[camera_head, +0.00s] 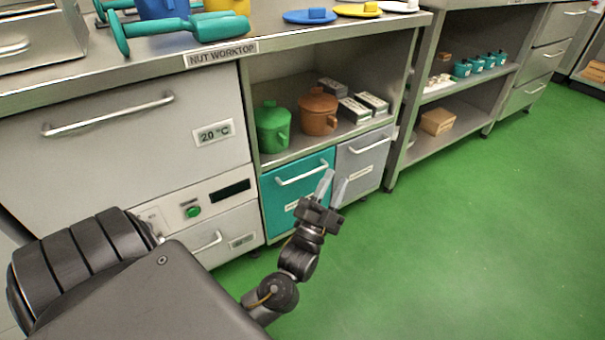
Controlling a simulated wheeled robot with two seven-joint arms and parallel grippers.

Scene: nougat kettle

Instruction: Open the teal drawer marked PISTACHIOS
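The teal drawer (279,205) is at the lower middle, below an open shelf, and looks shut, its front about level with the grey drawer beside it. Its pale bar handle (300,176) runs across the upper part of the front. A small white label is on its lower part, too small to read and partly near my gripper. My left gripper (332,187) is open, its two pale fingers apart with nothing between them. It overlaps the drawer's right edge in the picture, just right of the handle; I cannot tell whether it touches. My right gripper is not in view.
A grey drawer (369,150) with its own handle adjoins on the right. A green pot (272,128) and a brown pot (318,112) stand on the shelf above. A steel 20 °C cabinet (120,140) is on the left. The green floor (460,230) at right is clear.

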